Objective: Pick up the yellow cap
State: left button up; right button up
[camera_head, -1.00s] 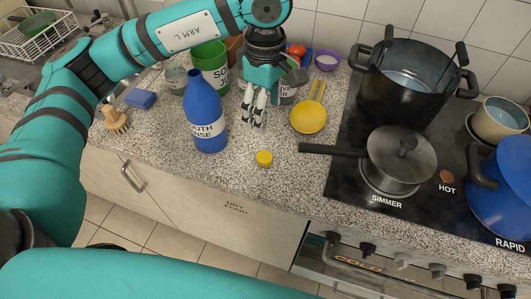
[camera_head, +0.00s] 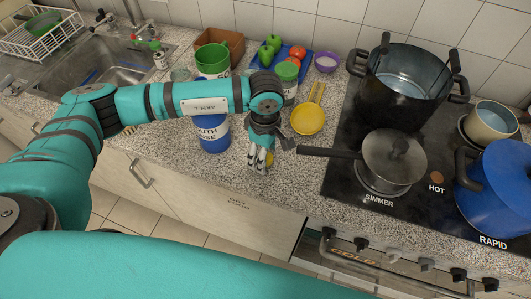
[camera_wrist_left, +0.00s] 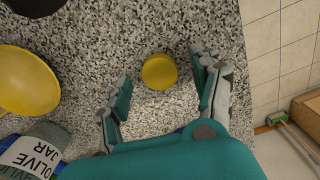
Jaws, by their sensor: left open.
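The yellow cap (camera_wrist_left: 159,72) is small and round and lies flat on the speckled counter. In the head view the yellow cap (camera_head: 270,158) is partly hidden by the fingers of my left gripper (camera_head: 260,160). In the left wrist view my left gripper (camera_wrist_left: 160,88) is open, with the cap between and slightly beyond its fingertips, apparently not touched. The blue mouthwash bottle (camera_head: 214,136) stands to the left of the gripper, its upper part hidden behind my arm. My right gripper is not in view.
A yellow pan or spoon-like utensil (camera_head: 308,118) lies right of the gripper. An olive jar (camera_wrist_left: 38,150) shows in the left wrist view. The counter's front edge is close to the cap.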

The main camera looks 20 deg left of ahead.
pick_arm(q)
jog(key=shift+f, duration=0.25)
jog(key=c, duration=0.8)
jog(key=shift+r, duration=0.1)
jog(key=shift+r+b, duration=0.5)
notch_tip(320, 180, up, 2)
jog(key=shift+s+r+b, duration=0.1)
jog(key=shift+s+b, duration=0.05)
jog(key=shift+b, duration=0.55)
jog(key=shift+s+a+r+b, duration=0.25)
jog(key=shift+s+a+b, duration=0.5)
jog(key=shift+s, duration=1.8)
jog(key=shift+s+a+r+b, duration=0.3)
jog(key=shift+s+a+b, duration=0.45)
jog(key=shift+s, duration=1.75)
jog(key=shift+s+a+r+b, duration=0.25)
jog(key=shift+s+a+b, duration=0.5)
jog(key=shift+s, duration=1.8)
